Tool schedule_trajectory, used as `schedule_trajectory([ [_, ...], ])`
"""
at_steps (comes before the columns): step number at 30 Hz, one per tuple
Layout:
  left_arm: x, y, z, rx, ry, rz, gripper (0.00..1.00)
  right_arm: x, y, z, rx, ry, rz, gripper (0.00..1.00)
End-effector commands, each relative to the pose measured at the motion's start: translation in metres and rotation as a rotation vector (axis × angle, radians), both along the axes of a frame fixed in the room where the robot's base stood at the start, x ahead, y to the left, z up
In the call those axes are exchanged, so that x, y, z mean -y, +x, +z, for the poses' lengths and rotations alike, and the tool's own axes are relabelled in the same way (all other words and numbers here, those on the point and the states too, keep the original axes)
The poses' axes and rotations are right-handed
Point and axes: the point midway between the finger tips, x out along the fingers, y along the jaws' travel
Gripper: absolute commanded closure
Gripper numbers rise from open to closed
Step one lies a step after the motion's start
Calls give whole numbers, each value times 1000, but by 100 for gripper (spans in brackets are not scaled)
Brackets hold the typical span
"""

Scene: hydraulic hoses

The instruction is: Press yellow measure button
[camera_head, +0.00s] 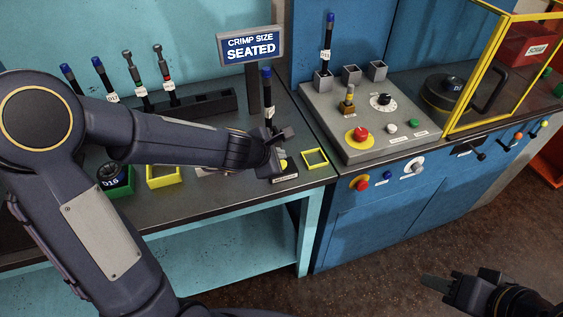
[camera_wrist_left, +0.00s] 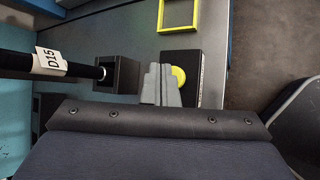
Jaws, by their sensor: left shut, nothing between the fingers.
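The yellow button (camera_wrist_left: 179,76) sits on a dark block (camera_wrist_left: 180,58) near the right end of the bench. In the head view, a small part of the button (camera_head: 284,164) shows beside my left gripper (camera_head: 276,156). In the left wrist view, my left gripper's fingers (camera_wrist_left: 160,70) are shut and empty, over the button's left side and hiding part of it. I cannot tell if they touch it. A hose labelled D15 (camera_wrist_left: 50,62) stands in a dark socket (camera_wrist_left: 119,74) next to the block. My right gripper (camera_head: 432,283) is low at the right, over the floor; its opening is unclear.
A sign (camera_head: 251,46) reads "CRIMP SIZE SEATED". A yellow square frame (camera_head: 315,151) lies right of the button. A rack (camera_head: 195,106) with several hoses stands behind my left arm. The blue machine (camera_head: 350,215) at the right has a red emergency button (camera_head: 360,134).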

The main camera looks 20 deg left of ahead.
Motion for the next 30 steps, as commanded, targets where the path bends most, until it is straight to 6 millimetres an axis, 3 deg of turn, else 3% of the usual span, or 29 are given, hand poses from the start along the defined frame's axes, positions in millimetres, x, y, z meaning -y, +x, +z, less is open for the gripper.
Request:
schedule_trajectory([
  [30,0,0,-9,0,0,0,100,0,0,-9,0,0,0,62],
])
